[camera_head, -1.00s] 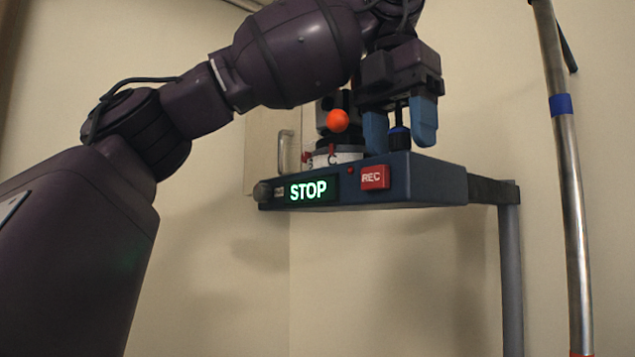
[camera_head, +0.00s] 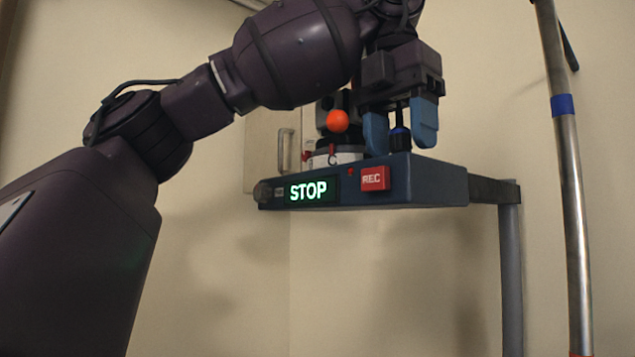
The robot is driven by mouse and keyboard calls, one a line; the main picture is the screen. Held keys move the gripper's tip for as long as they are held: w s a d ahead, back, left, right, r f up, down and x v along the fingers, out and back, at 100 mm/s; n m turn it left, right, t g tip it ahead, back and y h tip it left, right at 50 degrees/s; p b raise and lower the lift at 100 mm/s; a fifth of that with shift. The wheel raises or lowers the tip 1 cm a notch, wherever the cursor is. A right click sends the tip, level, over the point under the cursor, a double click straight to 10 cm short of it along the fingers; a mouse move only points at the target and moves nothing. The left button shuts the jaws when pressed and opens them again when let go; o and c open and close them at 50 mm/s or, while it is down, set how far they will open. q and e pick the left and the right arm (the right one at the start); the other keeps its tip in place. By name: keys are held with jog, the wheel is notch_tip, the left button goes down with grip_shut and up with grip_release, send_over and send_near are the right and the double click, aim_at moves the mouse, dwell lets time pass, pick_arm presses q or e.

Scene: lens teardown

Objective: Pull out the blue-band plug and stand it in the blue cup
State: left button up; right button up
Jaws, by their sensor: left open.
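One blue finger is on each side of the plug, and the finger tips are close to the box top. I cannot tell whether either finger touches the plug. No blue cup shows in this view. My right gripper is out of view.
The box has a lit STOP display (camera_head: 313,190) and a red REC button (camera_head: 375,178). Left of my gripper are an orange ball (camera_head: 337,121) and a white dial (camera_head: 340,154). A metal pole (camera_head: 572,200) stands at the right.

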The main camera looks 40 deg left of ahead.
aim_at(399, 128)
pick_arm(q)
grip_shut()
jog(key=shift+r, duration=0.15)
jog(key=shift+r+p, duration=0.95)
jog(key=shift+p, duration=0.15)
jog(key=shift+r, duration=1.9)
